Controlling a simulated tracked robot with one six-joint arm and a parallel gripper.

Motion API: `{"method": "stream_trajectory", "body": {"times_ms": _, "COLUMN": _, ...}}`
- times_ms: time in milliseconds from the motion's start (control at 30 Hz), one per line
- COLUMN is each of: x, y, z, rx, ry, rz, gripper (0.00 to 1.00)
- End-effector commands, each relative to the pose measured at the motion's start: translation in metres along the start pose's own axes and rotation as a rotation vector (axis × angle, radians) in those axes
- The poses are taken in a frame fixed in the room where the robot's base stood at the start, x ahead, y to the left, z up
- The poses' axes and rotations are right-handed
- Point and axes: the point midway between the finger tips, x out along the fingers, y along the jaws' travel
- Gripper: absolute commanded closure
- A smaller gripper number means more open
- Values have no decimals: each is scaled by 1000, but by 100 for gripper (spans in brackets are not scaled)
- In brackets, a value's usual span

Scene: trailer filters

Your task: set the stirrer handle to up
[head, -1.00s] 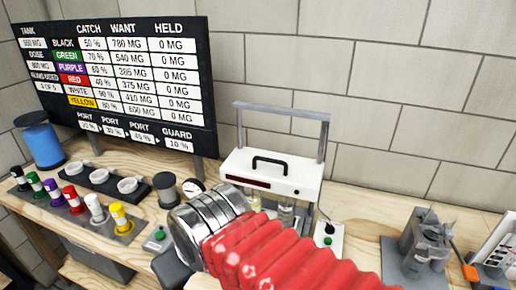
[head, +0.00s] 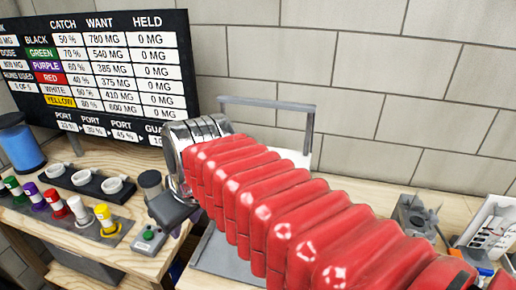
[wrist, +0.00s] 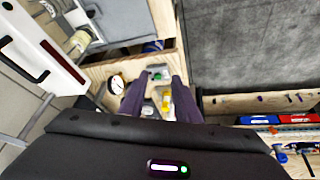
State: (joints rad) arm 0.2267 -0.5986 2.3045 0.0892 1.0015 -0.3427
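The stirrer is a white box (wrist: 40,40) with a dark strip and a dark handle-like part (wrist: 50,48), at the left edge of the wrist view. In the head view my red-sleeved arm hides nearly all of it; only its grey upright frame (head: 265,103) shows clearly above the arm. The handle's exact position cannot be made out. My gripper (wrist: 157,88) shows two dark purple fingers standing apart, with nothing held between them. It is to the right of the stirrer in the wrist view and not touching it there. In the head view the fingers are not clear.
A small round gauge (wrist: 116,84) and a glass vessel (wrist: 78,42) lie near the gripper in the wrist view. Coloured bottles (head: 75,207) and a blue tank (head: 20,145) stand at the left. A grey fixture (head: 415,215) stands right. A sign board (head: 110,70) is behind.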

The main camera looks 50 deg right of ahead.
Motion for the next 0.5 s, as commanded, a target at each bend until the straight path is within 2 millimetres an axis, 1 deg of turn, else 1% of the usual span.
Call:
{"method": "stream_trajectory", "body": {"times_ms": 33, "x": -4, "y": 15, "z": -9, "rx": -7, "ry": -11, "rz": 4, "gripper": 71}}
{"method": "stream_trajectory", "body": {"times_ms": 200, "x": -18, "y": 60, "z": -33, "rx": -70, "ry": -33, "rz": -1, "gripper": 71}}
{"method": "stream_trajectory", "body": {"times_ms": 367, "x": -30, "y": 107, "z": -49, "rx": -132, "ry": -44, "rz": -10, "gripper": 71}}
{"method": "stream_trajectory", "body": {"times_ms": 500, "x": -42, "y": 152, "z": -59, "rx": -190, "ry": -44, "rz": -20, "gripper": 71}}
